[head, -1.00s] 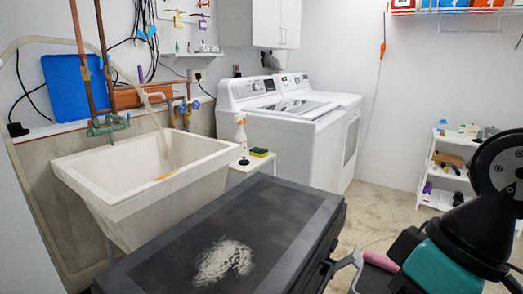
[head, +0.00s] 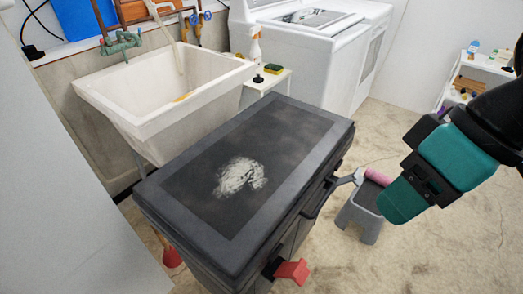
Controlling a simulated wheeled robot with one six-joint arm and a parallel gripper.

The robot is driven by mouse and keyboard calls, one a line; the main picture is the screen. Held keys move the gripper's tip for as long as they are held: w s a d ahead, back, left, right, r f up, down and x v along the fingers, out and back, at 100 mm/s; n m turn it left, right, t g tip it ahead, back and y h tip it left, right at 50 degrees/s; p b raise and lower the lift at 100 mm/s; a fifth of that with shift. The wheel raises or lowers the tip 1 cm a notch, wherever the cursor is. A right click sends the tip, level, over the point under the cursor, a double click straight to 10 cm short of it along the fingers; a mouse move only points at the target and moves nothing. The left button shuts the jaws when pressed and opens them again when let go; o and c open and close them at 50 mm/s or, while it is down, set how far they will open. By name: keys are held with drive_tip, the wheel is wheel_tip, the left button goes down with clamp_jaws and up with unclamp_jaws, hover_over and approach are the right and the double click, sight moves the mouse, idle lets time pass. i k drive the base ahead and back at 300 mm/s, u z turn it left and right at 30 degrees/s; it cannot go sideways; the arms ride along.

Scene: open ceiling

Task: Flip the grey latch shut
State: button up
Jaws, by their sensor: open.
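The grey latch (head: 346,181) is on the right-hand side of a large dark chest (head: 285,215), near its far end. It sticks outward from the side, just below the lid's edge. A red latch (head: 293,271) sticks out from the same side, nearer to me. The chest's lid is down, with a pale scuffed patch on top. My teal and black arm (head: 450,160) reaches in from the right, above the floor and to the right of the grey latch, apart from it.
A grey stool (head: 362,217) with a pink roll (head: 378,177) stands beside the grey latch. A white sink (head: 165,95) and a washer (head: 305,50) stand behind the chest. A white shelf (head: 482,68) is at the far right. Floor is clear at lower right.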

sight(355, 178)
drive_tip(key=z, duration=0.05)
drive_tip(key=k, duration=1)
drive_tip(key=z, duration=2)
drive_tip(key=i, duration=1.2)
drive_tip(key=u, duration=2.45)
